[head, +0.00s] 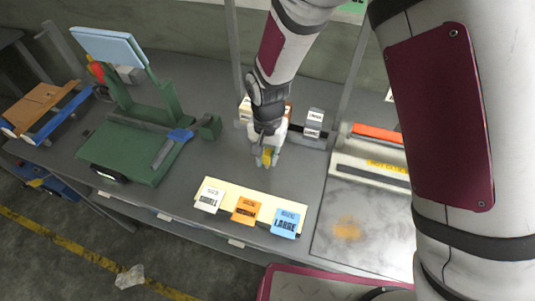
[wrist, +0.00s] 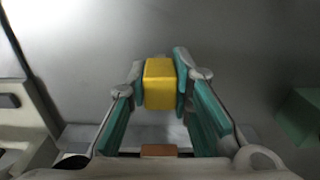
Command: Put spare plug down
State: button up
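A small yellow block, which I take to be the spare plug (wrist: 159,84), sits between the two fingers of my gripper (wrist: 160,86) in the wrist view. Both finger pads lie against its sides. In the head view the yellow plug (head: 267,157) shows at the tip of my gripper (head: 268,152), over the grey bench (head: 255,182). I cannot tell whether the plug touches the bench top or hangs just above it.
A cream strip with white (head: 210,198), orange (head: 246,210) and blue (head: 286,222) labelled tags lies at the front edge. A green fixture (head: 130,150) stands left. Labelled blocks (head: 313,122) stand behind my gripper. A metal plate (head: 360,225) lies right.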

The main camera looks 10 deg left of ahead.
aim_at(268, 152)
jog(key=o, duration=0.4)
jog(key=shift+o, duration=0.2)
notch_tip(268, 152, up, 12)
jog(key=shift+r+b, duration=0.15)
jog(key=shift+b, duration=0.25)
jog(key=shift+d, duration=0.1)
jog(key=s+d+r+t, duration=0.3)
jog(key=d+r, duration=1.2)
jog(key=d, duration=0.1)
jog(key=s+d+r+n+t, duration=0.1)
jog(key=s+d+r, duration=0.4)
jog(key=s+d, duration=0.5)
jog(key=shift+s+d+n+t, duration=0.35)
jog(key=shift+s+t, duration=0.3)
jog(key=shift+t, duration=0.15)
